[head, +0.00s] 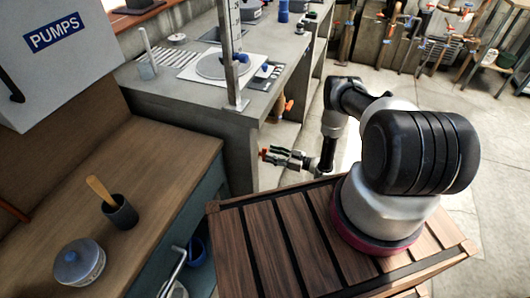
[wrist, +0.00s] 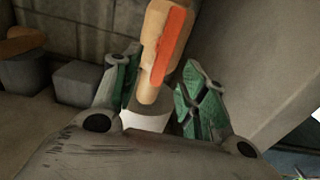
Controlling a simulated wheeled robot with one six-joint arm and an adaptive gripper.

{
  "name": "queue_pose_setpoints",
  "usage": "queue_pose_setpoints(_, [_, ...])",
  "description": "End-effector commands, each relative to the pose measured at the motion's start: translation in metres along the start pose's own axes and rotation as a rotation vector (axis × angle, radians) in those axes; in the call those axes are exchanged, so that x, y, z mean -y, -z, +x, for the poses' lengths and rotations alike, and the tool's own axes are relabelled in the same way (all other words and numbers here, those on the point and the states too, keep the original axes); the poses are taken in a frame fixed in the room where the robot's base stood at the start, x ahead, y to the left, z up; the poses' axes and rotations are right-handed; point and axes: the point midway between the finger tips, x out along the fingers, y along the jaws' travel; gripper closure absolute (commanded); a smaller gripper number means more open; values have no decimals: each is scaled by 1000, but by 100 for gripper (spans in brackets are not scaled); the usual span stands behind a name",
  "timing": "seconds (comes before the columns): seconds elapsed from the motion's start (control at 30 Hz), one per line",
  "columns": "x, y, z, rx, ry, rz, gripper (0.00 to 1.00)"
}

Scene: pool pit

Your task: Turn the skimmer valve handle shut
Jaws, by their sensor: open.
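An orange-tan bar with a red-orange stripe, which I take for the skimmer valve handle (wrist: 165,50), stands between my gripper's fingers in the wrist view, slightly tilted. A white pipe-like piece (wrist: 145,119) shows below it. My gripper (wrist: 158,62) is open, one green finger on each side of the bar; whether either touches it I cannot tell. In the head view my gripper (head: 272,154) reaches left beside the counter's end, with a small red patch at its tips. The valve body is mostly hidden.
The grey counter (head: 190,98) and its end wall stand close to my gripper. An orange fitting (head: 283,106) sits under the counter. In the wrist view, grey blocks (wrist: 78,82) and another tan piece (wrist: 20,42) lie to the left. Open floor (head: 470,150) lies right.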

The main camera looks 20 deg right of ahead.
Motion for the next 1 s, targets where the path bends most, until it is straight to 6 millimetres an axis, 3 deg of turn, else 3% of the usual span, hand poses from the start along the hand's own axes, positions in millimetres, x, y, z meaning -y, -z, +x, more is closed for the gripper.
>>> queue_pose_setpoints(0.23, [0,0,35,1,1,0,57])
queue_pose_setpoints(0.57, [0,0,40,2,-2,1,57])
queue_pose_setpoints(0.8, [0,0,40,2,-1,1,97])
queue_pose_setpoints(1.0, [0,0,40,2,-1,4,100])
